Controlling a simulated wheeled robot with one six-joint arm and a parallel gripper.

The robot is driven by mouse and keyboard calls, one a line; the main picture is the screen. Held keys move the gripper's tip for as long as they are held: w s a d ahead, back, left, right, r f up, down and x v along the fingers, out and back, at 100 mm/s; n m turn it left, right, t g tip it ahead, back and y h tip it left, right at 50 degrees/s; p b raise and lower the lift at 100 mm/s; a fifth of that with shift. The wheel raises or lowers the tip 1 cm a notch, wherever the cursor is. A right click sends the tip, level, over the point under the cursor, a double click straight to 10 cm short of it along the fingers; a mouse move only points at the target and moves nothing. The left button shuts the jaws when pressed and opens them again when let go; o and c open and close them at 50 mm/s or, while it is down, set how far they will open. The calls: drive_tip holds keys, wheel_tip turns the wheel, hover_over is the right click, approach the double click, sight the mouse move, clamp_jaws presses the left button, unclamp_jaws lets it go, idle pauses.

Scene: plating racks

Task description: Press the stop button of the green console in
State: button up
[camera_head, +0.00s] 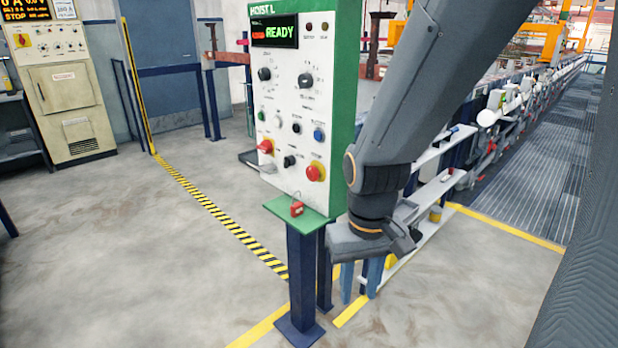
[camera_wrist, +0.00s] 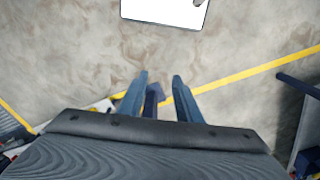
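The green console (camera_head: 343,100) stands on a dark blue post. Its white face (camera_head: 285,95) carries a green "HOIST" header, a lit "READY" display and several knobs and buttons. A red mushroom button (camera_head: 314,172) sits low on the right of the face; its small label is unreadable. A red handle-like switch (camera_head: 265,146) sits at the lower left. My gripper (camera_head: 359,296) hangs to the right of the console's post, below the panel, with blue fingers pointing down. In the wrist view the fingers (camera_wrist: 160,77) are apart with nothing held between them; the console's buttons are not recognisable there.
A green shelf with a red padlock (camera_head: 297,209) juts out under the panel. A beige cabinet (camera_head: 65,90) stands at the left. Racks with rails (camera_head: 490,120) run along the right. The floor (camera_head: 150,260) at front left is clear. A white panel (camera_wrist: 165,10) tops the wrist view.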

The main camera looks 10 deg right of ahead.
drive_tip(key=shift+c, duration=0.4)
clamp_jaws()
idle(1.4)
